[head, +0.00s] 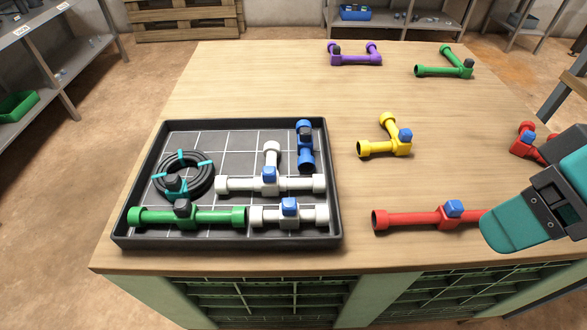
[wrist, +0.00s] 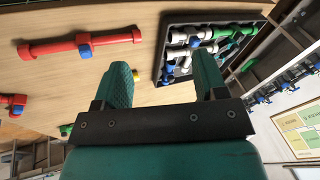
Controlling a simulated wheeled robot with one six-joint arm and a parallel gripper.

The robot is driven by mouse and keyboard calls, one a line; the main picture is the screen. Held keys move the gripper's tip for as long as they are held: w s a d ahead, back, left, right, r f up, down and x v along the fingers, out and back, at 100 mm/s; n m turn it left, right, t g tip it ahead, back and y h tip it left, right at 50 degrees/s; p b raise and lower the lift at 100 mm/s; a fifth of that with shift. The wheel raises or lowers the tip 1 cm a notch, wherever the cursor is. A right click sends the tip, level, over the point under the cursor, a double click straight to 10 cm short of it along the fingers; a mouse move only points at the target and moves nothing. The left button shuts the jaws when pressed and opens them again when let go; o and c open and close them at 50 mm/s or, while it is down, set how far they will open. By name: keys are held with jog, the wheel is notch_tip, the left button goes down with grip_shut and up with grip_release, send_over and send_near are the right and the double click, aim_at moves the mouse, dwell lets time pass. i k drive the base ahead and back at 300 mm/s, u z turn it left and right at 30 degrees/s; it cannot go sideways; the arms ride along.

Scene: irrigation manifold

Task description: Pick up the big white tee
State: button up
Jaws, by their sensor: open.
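The big white tee (head: 240,185) lies in the black tray on the table in the head view, its long run across and its stem pointing to the back, with a blue block at the joint. A smaller white fitting (head: 265,216) with a blue block lies just in front of it. My gripper (wrist: 163,78) is open and empty, its two teal fingers apart in the wrist view. In the head view it is at the right, over the end of a red pipe and well to the right of the tray.
The tray (head: 334,190) also holds a black hose coil (head: 206,165), a green pipe (head: 220,216) and a blue fitting (head: 305,145). Outside it lie red (head: 410,219), yellow (head: 375,148), purple (head: 355,59) and green (head: 440,71) fittings. The table's back left is clear.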

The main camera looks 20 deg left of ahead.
aim_at(270, 183)
jog(key=z, duration=1.35)
jog(key=k, duration=1.4)
jog(key=u, duration=1.5)
jog(key=i, duration=1)
jog(key=u, duration=0.1)
